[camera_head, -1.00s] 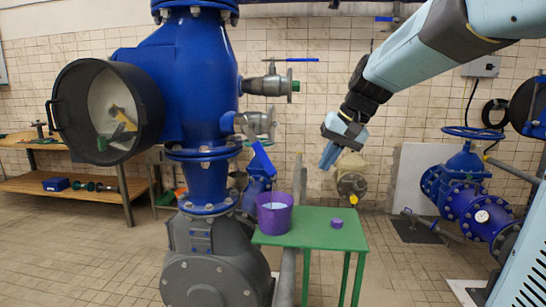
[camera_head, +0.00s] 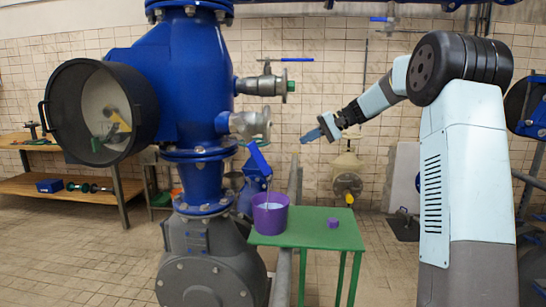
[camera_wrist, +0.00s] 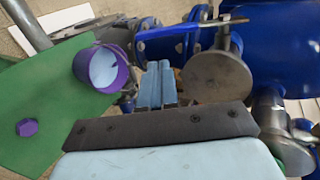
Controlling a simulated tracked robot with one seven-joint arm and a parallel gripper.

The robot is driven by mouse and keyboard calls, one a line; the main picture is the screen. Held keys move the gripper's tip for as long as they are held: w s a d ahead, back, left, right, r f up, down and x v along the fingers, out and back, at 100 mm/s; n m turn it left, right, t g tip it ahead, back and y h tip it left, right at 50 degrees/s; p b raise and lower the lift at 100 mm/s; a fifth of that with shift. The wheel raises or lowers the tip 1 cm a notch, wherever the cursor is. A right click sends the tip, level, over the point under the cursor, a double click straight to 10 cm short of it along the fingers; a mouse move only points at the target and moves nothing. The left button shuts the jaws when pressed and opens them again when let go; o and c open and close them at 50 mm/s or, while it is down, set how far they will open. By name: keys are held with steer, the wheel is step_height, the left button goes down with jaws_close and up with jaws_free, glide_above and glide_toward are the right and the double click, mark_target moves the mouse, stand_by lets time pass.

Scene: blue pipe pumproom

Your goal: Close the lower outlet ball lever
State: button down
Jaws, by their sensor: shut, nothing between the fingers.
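The lower outlet valve (camera_head: 248,123) is a grey metal fitting on the right side of the large blue pipe body. Its blue lever (camera_head: 259,158) slants down to the right, above a purple bucket (camera_head: 270,214). In the wrist view, a blue bar (camera_wrist: 158,45) that looks like this lever lies beyond my fingers, beside a round grey flange (camera_wrist: 217,77). My gripper (camera_head: 312,135) is right of the valve in the head view, apart from it. Its blue fingers (camera_wrist: 157,84) are together and empty. I cannot judge the distance to the lever.
The upper outlet valve (camera_head: 265,83) has a blue lever (camera_head: 284,60) lying level. The bucket and a purple cap (camera_head: 333,223) stand on a green table (camera_head: 315,238) under the valves. A yellowish fitting (camera_head: 347,180) is behind. Open air lies between gripper and valves.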

glide_toward(259, 159)
steer(key=a+f, duration=0.1)
steer(key=a, duration=0.1)
steer(key=w+a+f, duration=0.1)
steer(key=f, duration=0.1)
steer(key=shift+w+a+f, duration=0.15)
steer(key=shift+a+f, duration=0.2)
steer(key=shift+d, duration=0.1)
stand_by(0.4)
